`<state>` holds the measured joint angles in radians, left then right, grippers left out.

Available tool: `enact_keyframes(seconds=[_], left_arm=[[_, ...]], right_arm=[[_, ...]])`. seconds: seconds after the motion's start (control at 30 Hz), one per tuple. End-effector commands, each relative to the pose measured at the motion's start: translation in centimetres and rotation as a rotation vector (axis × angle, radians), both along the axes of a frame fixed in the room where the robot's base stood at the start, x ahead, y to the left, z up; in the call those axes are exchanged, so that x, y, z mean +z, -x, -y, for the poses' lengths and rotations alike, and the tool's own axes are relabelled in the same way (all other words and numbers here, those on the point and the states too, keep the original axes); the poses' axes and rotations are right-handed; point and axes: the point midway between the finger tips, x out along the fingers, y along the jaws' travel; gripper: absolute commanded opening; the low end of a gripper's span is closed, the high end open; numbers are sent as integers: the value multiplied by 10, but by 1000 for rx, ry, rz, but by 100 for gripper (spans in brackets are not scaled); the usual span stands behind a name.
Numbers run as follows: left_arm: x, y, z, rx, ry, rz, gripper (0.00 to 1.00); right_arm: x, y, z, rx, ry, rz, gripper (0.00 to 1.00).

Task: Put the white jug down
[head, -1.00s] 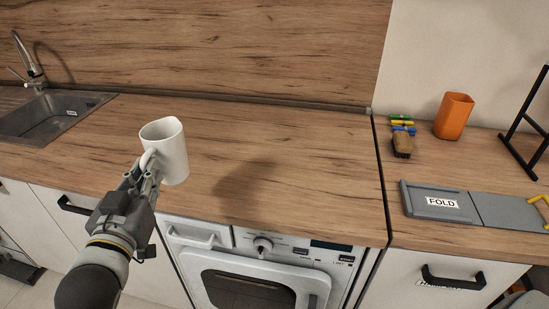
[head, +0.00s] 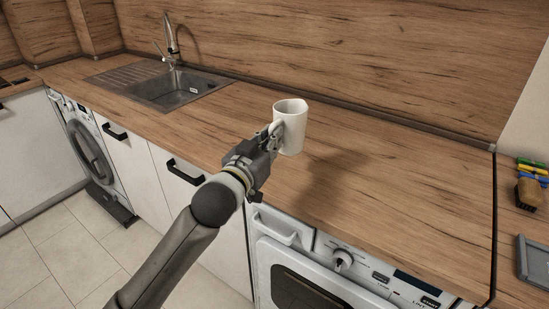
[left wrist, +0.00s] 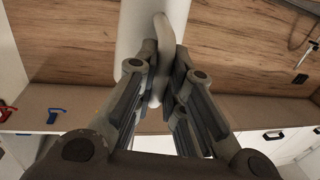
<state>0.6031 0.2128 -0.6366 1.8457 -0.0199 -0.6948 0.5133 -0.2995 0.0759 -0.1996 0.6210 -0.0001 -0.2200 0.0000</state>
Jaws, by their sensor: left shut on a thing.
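The white jug (head: 293,130) is upright in the head view, with its open rim up and its handle toward my left gripper (head: 270,138). The gripper is shut on the handle. The jug appears raised over the wooden worktop (head: 400,188), with a shadow lying on the wood to its right. In the left wrist view the fingers (left wrist: 158,78) close around the handle, and the white body of the jug (left wrist: 131,38) fills the top middle. My right gripper is not in view.
A sink (head: 178,88) with a tap (head: 170,36) is at the back left. A brush (head: 528,192) and coloured items (head: 531,167) lie at the far right beside a grey board (head: 535,258). A white appliance (head: 320,275) stands below the front edge. The worktop right of the jug is clear.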

Motion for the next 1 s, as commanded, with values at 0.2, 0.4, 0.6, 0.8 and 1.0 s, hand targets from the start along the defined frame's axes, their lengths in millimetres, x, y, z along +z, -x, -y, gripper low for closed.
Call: enact_keyframes(seconds=[0.2, 0.4, 0.6, 0.8, 1.0], left_arm=[[-34, -33, 4, 0, 1, 2, 0], [-51, -48, 5, -1, 2, 5, 0], [-64, -56, 7, -1, 0, 3, 0], [-89, -55, 6, -1, 3, 3, 0], [-91, -55, 6, -1, 3, 5, 0]], right_arm=[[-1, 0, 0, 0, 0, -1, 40], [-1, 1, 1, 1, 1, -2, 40], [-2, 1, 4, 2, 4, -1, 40], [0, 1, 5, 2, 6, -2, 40], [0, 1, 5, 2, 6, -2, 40]])
